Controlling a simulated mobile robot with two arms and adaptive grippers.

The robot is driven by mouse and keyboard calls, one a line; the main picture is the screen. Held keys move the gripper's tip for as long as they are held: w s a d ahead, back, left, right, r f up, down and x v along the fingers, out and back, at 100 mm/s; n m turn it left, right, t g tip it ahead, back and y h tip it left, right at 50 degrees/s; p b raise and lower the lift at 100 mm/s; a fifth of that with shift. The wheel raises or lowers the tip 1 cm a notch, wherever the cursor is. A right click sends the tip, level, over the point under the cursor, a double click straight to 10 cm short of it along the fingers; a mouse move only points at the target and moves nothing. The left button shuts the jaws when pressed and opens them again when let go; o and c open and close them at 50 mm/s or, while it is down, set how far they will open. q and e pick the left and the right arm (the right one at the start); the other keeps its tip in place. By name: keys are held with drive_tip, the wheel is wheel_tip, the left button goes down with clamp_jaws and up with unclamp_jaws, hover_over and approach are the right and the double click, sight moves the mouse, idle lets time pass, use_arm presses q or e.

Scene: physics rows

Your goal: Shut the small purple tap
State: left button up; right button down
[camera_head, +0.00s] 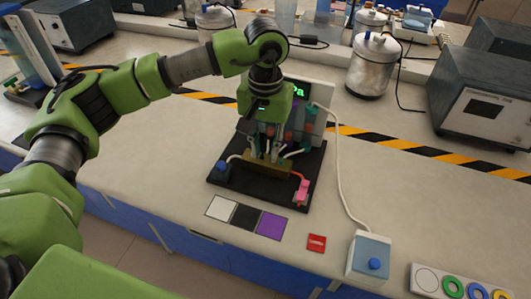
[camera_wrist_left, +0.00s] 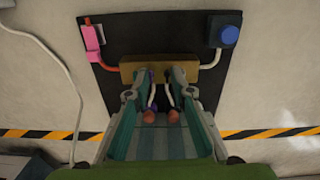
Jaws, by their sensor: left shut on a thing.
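My left gripper (camera_head: 270,150) reaches down over a black board (camera_head: 224,178) with a brass block (camera_head: 265,166) on it. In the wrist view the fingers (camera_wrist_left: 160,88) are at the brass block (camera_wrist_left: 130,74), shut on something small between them. A purple patch (camera_wrist_left: 151,76) shows there, most likely the small purple tap; the fingers hide most of it, so its handle angle cannot be told. A pink part (camera_head: 301,190) and a blue knob (camera_head: 222,166) stand at the board's sides, joined to the block by tubes. My right gripper is not in view.
White, black and purple squares (camera_head: 271,225) lie in front of the board. A red card (camera_head: 317,243) and a box with a blue button (camera_head: 374,264) are to the right. A metal canister (camera_head: 371,66) and a dark instrument (camera_head: 485,105) stand behind, past striped tape.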

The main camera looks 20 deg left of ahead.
use_arm(q)
drive_tip(key=shift+a+f, duration=0.15)
drive_tip(key=shift+f, duration=0.05)
drive_tip(key=shift+c, duration=1.1)
drive_tip(key=shift+r+p, duration=0.5)
drive_tip(key=shift+r, duration=0.25)
drive_tip(key=shift+w+d+r+p, duration=0.1)
drive_tip(key=shift+d+r+p, duration=0.3)
drive_tip(key=shift+r, duration=0.6)
drive_tip(key=shift+w+d+r+p, duration=0.1)
drive_tip(key=shift+r+p, duration=0.5)
drive_tip(key=shift+r, duration=0.35)
drive_tip(key=shift+d+r, duration=0.1)
drive_tip(key=shift+r, duration=0.05)
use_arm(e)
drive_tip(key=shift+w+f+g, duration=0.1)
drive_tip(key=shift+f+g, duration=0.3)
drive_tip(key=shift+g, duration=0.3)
use_arm(q)
drive_tip(key=shift+r, duration=0.1)
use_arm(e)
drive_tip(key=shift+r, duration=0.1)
